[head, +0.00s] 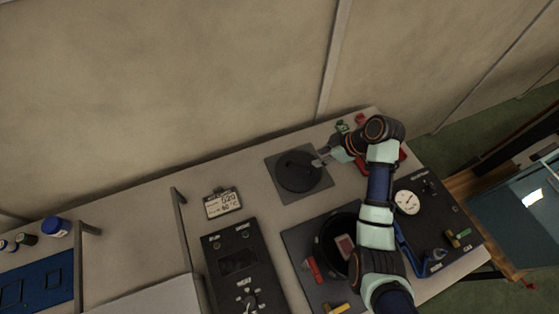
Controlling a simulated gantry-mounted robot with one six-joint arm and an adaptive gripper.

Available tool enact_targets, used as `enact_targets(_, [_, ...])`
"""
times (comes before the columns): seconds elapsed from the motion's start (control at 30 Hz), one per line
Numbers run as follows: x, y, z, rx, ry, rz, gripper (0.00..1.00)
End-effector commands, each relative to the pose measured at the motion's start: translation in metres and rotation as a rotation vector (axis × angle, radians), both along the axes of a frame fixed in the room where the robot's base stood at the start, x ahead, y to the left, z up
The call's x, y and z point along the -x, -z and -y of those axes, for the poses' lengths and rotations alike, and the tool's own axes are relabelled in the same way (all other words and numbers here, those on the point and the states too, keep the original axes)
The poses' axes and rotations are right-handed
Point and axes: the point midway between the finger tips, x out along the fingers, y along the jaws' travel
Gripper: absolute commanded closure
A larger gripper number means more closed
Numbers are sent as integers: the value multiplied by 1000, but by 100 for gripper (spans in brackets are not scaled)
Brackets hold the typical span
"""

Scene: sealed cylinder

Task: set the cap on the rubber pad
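The cap, a dark round disc (297,180) with a bar-like raised part, lies over the middle of the square grey rubber pad (283,198). The pad's corners show around it. It looks flat, but I cannot tell if it touches the pad all round. My gripper (319,162) is at the cap's upper right edge, pointing left. Its fingers are too small to show whether they are open, shut or touching the cap. A dark open cylinder (328,243) stands on a dark plate lower right, with a reddish pale block (345,246) inside. My arm partly hides it.
A gauge panel (408,202) stands right of my arm, with a blue handle-like part (407,246) beside it. Red (312,270) and yellow (337,309) parts lie by the cylinder. A label card (223,204) and black control box (238,263) are left.

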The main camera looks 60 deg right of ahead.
Motion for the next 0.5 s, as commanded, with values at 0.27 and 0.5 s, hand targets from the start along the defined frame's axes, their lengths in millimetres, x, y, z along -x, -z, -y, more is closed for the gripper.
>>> enact_targets(0.27, [-2,0,-1,2,-1,-1,62])
enact_targets(0.5, [-108,-28,-114,104,29,30,62])
